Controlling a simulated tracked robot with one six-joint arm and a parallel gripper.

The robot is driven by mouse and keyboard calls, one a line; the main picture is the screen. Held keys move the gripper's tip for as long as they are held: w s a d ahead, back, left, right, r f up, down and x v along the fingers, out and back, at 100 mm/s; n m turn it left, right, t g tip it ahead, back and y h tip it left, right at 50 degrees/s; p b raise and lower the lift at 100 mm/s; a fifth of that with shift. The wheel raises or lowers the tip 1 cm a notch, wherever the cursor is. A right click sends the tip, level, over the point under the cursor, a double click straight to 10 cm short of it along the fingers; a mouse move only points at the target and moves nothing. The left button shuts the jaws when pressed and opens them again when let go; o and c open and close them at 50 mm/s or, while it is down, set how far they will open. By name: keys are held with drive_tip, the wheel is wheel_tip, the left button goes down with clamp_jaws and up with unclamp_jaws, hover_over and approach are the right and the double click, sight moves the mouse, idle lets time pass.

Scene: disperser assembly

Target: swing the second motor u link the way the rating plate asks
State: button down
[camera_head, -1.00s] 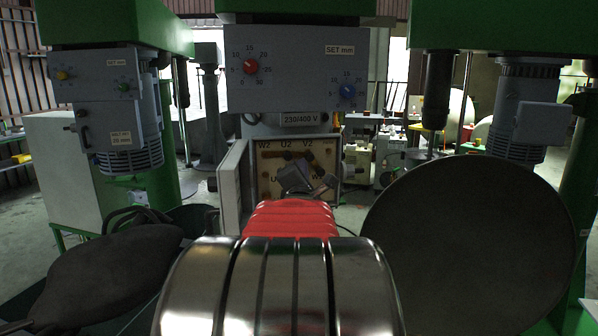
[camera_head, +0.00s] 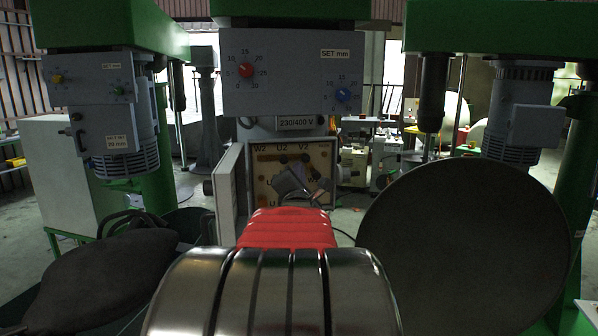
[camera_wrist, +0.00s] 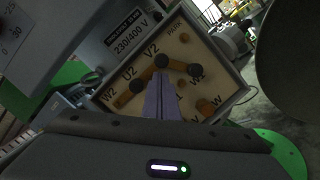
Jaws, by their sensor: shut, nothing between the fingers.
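The open motor terminal box (camera_head: 257,200) stands ahead in the head view, with letters W2, U2 and V2 along its top. In the wrist view its pale board (camera_wrist: 207,47) carries dark round studs and brass links. One brass link (camera_wrist: 126,99) lies by W2 and U2, and another (camera_wrist: 181,67) runs right from the stud near V2. Which is the second U link I cannot tell. My gripper (camera_wrist: 162,77) is shut and empty, its tips at or just below the V2 stud; contact is unclear. It hides part of the lower row. The plate (camera_head: 308,123) reads 230/400 V.
The box's pale door (camera_head: 229,190) hangs open on the left. Above is a grey panel with a red dial (camera_head: 246,70) and a blue dial (camera_head: 343,95). A large dark disc (camera_head: 470,245) stands close on the right. A dark rounded shape (camera_head: 100,280) lies at the left.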

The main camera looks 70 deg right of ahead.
drive_tip(key=v, duration=0.9)
idle(0.4)
